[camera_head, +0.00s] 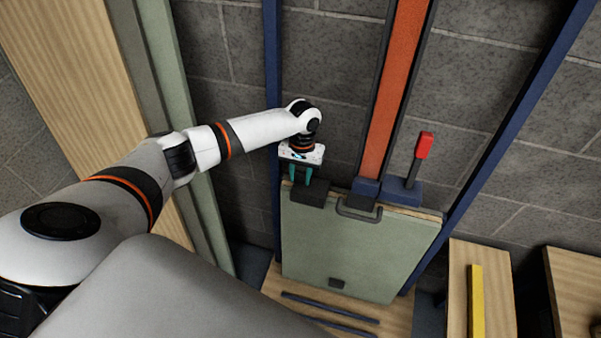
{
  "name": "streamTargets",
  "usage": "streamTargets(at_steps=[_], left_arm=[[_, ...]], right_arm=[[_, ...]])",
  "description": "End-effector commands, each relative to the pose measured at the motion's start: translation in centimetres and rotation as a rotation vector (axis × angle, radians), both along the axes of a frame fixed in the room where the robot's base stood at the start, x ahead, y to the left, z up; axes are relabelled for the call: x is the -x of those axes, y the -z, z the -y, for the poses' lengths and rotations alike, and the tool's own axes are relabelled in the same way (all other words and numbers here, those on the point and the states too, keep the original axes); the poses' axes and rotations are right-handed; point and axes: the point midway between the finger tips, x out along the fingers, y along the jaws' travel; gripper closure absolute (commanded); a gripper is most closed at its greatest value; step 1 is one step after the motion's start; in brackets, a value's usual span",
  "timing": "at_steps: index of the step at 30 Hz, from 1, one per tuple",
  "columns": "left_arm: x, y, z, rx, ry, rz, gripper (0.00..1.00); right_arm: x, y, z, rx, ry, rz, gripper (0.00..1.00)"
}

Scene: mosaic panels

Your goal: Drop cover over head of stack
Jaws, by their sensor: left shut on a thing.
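A pale green board (350,250) with a wooden top edge leans upright near the block wall. A dark block (309,194) sits at the board's top left corner. My left gripper (300,176) points down with its teal fingers at the top of this block and is shut on it. The fingertips are partly hidden. I cannot tell which piece is the cover or whether the block rests on the board. My right gripper is not in view.
Blue uprights (272,90) flank the board. Dark strips (330,307) lie below it. A yellow bar (476,300) lies on wood at the lower right.

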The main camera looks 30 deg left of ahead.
Motion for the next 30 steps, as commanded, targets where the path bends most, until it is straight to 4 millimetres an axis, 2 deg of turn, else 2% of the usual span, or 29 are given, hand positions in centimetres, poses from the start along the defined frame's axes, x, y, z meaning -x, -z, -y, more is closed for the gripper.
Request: streamTargets(at_steps=[11,12,16,17,26,30], left_arm=[[0.0,0.4,0.0,0.000,0.000,0.000,0.91],[0.1,0.4,0.0,0.000,0.000,0.000,0.66],[0.1,0.4,0.0,0.000,0.000,0.000,0.45],[0.1,0.4,0.0,0.000,0.000,0.000,0.42],[0.0,0.2,0.0,0.000,0.000,0.000,0.42],[-0.2,-1.1,0.0,0.001,0.000,0.002,0.42]], right_arm=[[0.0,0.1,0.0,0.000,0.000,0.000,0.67],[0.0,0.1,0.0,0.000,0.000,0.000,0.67],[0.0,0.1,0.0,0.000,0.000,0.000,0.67],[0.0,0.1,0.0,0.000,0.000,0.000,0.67],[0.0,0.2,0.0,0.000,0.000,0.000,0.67],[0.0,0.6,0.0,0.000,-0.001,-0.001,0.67]])
